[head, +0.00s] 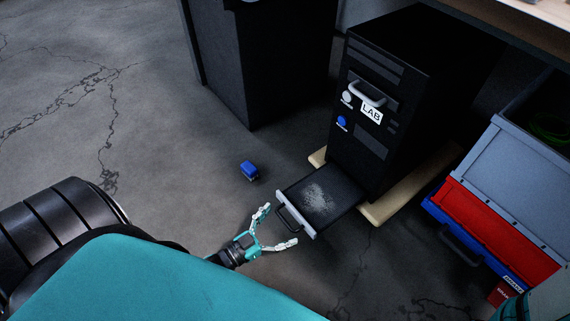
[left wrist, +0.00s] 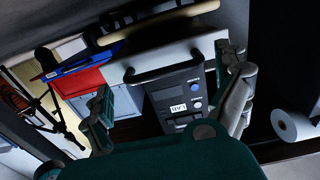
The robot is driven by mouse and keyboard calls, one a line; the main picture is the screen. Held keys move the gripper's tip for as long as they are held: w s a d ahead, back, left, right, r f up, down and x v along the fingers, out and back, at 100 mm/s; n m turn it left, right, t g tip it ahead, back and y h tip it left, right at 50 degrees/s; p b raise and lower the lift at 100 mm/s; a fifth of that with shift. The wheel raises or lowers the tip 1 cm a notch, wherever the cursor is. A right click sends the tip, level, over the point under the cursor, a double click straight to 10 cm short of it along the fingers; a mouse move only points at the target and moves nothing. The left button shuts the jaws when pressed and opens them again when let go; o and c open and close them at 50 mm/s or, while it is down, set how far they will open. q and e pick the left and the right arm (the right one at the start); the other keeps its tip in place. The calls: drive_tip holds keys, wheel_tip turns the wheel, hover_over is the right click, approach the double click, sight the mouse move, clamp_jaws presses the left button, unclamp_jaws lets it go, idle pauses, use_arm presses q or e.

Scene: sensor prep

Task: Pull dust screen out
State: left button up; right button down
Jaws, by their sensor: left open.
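The dust screen (head: 318,196) is a dark flat tray with pale dust on it. It sticks out from the bottom of the black LAB computer tower (head: 405,95), its inner end at the tower's base. Its front has a light grey bar and a black handle (head: 290,219). My left gripper (head: 277,226) is open just in front of this handle, its fingers apart. In the left wrist view, the handle (left wrist: 160,69) and grey front bar lie between the open fingers of my left gripper (left wrist: 170,92); contact cannot be told. My right gripper is not in view.
The tower stands on a pale wooden base (head: 382,209). A small blue object (head: 249,170) lies on the floor to the left of the screen. A black cabinet (head: 265,65) stands behind. Red, blue and grey bins (head: 500,215) stand at right. The left floor is clear.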

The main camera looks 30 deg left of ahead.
use_arm(q)
drive_tip(key=v, duration=0.9)
drive_tip(key=shift+s, duration=0.3)
